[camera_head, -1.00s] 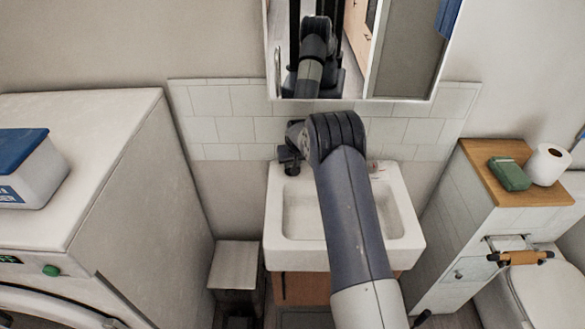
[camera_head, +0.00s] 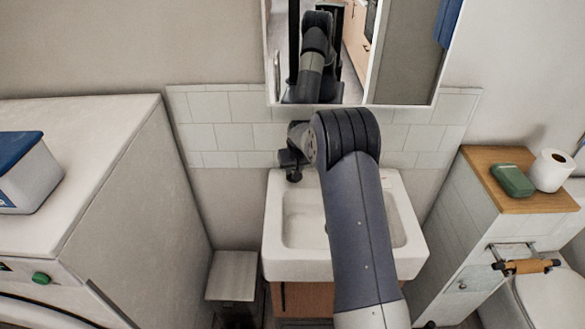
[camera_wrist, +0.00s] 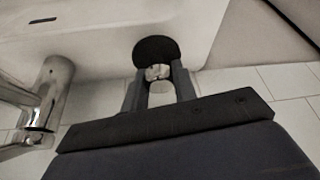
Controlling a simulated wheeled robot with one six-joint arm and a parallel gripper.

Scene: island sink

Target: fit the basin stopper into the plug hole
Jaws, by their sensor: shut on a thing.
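In the wrist view, my gripper (camera_wrist: 158,76) is shut on the basin stopper (camera_wrist: 155,47), a dark round disc with a small pale, shiny part between the fingertips. The stopper shows against the white basin (camera_wrist: 100,22); I cannot tell its height above it. In the head view, the basin (camera_head: 300,218) stands against the tiled wall, with my arm across its middle and right. My wrist is over its back left corner; the fingers and stopper cannot be made out there.
A chrome tap (camera_wrist: 45,97) stands left of my gripper in the wrist view. A mirror (camera_head: 400,60) hangs above the basin. A wooden-topped cabinet (camera_head: 535,203) holds a green box (camera_head: 512,180) and a paper roll (camera_head: 551,170). A bin (camera_head: 232,275) stands left of the basin.

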